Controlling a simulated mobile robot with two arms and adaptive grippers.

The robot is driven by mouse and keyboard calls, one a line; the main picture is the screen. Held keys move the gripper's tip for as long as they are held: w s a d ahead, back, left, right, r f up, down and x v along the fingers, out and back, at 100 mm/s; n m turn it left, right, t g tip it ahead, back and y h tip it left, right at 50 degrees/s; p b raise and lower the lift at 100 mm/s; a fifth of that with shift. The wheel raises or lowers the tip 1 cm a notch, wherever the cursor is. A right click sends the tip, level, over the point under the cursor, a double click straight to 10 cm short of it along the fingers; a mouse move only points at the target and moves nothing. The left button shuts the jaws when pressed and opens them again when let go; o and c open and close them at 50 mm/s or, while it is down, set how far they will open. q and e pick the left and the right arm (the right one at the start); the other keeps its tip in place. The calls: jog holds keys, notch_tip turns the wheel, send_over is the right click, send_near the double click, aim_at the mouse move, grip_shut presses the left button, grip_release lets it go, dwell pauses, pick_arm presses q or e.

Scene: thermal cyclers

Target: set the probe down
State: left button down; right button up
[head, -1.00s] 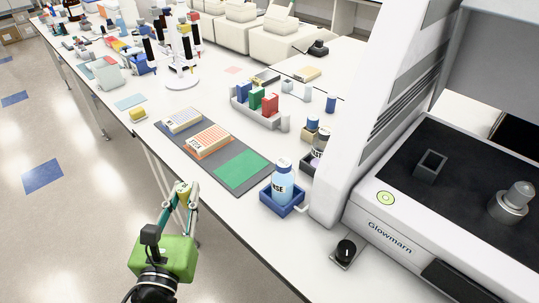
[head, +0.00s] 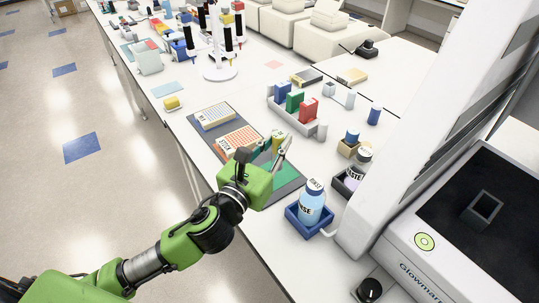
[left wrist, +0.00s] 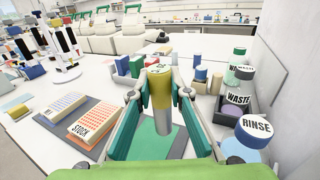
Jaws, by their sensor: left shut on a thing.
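The probe (left wrist: 160,88) has a yellow body with a green top and a grey cylindrical lower part. My left gripper (left wrist: 162,98) is shut on it and holds it roughly upright. In the head view the probe (head: 278,141) shows as a small yellow shape at my left gripper (head: 277,150), partly hidden by the fingers. It is over the green pad (head: 287,172) of the dark mat; the pad also shows behind the probe in the left wrist view (left wrist: 143,141). I cannot tell whether the lower end touches the pad. My right gripper is not in view.
Two labelled plates (head: 214,115) (head: 239,140) lie on the mat beside the pad. A RINSE bottle (head: 312,203) stands in a blue tray, with a WASTE bottle (head: 357,172) behind it. A rack of coloured blocks (head: 308,124) stands farther back. The large Glowmarn instrument (head: 375,190) borders the right.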

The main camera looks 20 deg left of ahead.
pick_arm(q)
jog(key=shift+w+a+f+b, duration=0.15)
jog(key=shift+w+a+f, duration=0.45)
jog(key=shift+f, duration=0.95)
jog(key=shift+w+a+f+b, duration=0.2)
jog(key=shift+w+a+f, duration=0.25)
jog(key=shift+w+f, duration=0.75)
jog(key=shift+w+a+f+b, duration=0.15)
jog(key=shift+w+a+f, duration=0.3)
jog(key=shift+f, duration=1.4)
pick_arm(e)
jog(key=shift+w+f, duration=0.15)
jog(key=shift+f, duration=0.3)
pick_arm(q)
jog(key=shift+f, duration=0.1)
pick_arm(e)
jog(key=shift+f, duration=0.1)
pick_arm(q)
jog(key=c, duration=2.2)
grip_release()
jog(key=shift+a, duration=0.1)
jog(key=o, duration=0.3)
jog(key=shift+s, duration=0.1)
